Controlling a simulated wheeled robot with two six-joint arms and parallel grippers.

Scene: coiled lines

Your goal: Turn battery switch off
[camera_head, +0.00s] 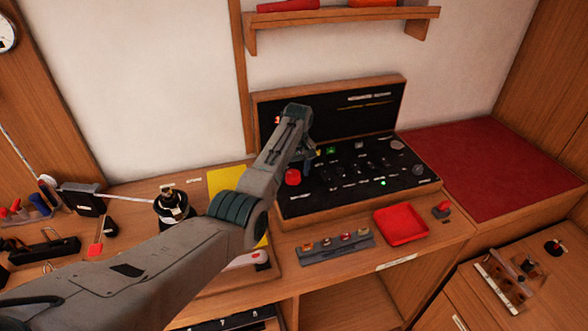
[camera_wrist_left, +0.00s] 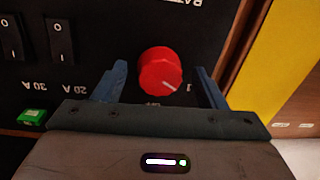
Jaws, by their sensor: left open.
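The battery switch is a round red knob (camera_head: 293,177) at the left front of the black control panel (camera_head: 340,203). In the left wrist view the knob (camera_wrist_left: 160,72) shows close up, with a white pointer line aimed to the lower right, towards a "1" mark. Lettering beginning "BAT" shows upside down above it. My left gripper (camera_head: 306,158) is over the panel beside the knob in the head view. In the wrist view its two blue fingers (camera_wrist_left: 158,85) are open, one on either side of the knob, with gaps visible. My right gripper is not in view.
Black rocker switches (camera_wrist_left: 61,40) and a green switch (camera_wrist_left: 32,117) are near the knob. A yellow sheet (camera_head: 226,179) is left of the panel. A red tray (camera_head: 400,225) and a strip of small parts (camera_head: 335,246) lie in front. A shelf (camera_head: 342,15) hangs above.

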